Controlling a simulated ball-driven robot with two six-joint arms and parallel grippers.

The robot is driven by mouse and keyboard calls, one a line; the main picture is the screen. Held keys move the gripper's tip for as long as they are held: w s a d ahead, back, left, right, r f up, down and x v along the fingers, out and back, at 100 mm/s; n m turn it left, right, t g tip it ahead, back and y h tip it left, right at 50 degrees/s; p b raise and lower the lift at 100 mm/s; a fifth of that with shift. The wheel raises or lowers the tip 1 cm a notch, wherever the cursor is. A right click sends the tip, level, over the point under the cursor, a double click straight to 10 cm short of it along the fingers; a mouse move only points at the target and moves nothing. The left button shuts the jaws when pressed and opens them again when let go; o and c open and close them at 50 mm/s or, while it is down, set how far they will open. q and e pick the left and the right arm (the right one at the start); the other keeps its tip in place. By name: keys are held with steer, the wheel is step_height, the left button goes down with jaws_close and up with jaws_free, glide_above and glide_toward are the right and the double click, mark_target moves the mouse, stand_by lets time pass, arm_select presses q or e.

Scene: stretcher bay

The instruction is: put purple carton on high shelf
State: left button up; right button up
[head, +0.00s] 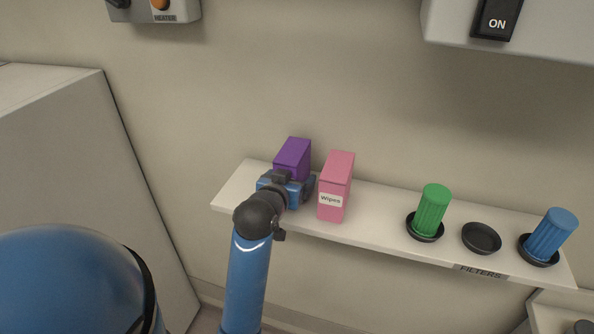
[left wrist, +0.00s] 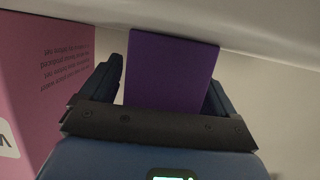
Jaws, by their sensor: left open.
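The purple carton (head: 294,155) stands near the left end of the white shelf (head: 385,237), its lower part hidden by my gripper in the head view. My left gripper (head: 288,183) is at its front, fingers open. In the left wrist view the purple carton (left wrist: 171,75) shows between the two open fingers (left wrist: 163,80), with a visible gap on the left side; contact on the right side is unclear. In that view the carton's end meets the pale shelf surface (left wrist: 200,22) along the top. My right gripper is not in view.
A pink Wipes carton (head: 336,185) stands close to the right of my gripper. Further right are a green filter (head: 433,210), an empty dark dish (head: 481,238) and a blue filter (head: 551,235). A heater box (head: 155,10) and a switch box (head: 520,30) hang above on the wall.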

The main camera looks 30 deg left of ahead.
arm_select(q)
steer(key=v, duration=0.3)
steer(key=shift+w+r, duration=0.1)
steer(key=shift+r, duration=0.1)
steer(key=c, duration=0.3)
steer(key=shift+c, duration=1.3)
steer(key=shift+w+a+f, duration=0.1)
steer(key=shift+w+f, duration=0.2)
steer(key=shift+w, duration=0.15)
steer(key=c, duration=0.7)
steer(key=shift+c, duration=0.7)
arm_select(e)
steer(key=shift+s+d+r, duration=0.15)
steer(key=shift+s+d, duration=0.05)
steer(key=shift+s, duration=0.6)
arm_select(q)
step_height(320, 180, up, 20)
steer(key=b, duration=0.1)
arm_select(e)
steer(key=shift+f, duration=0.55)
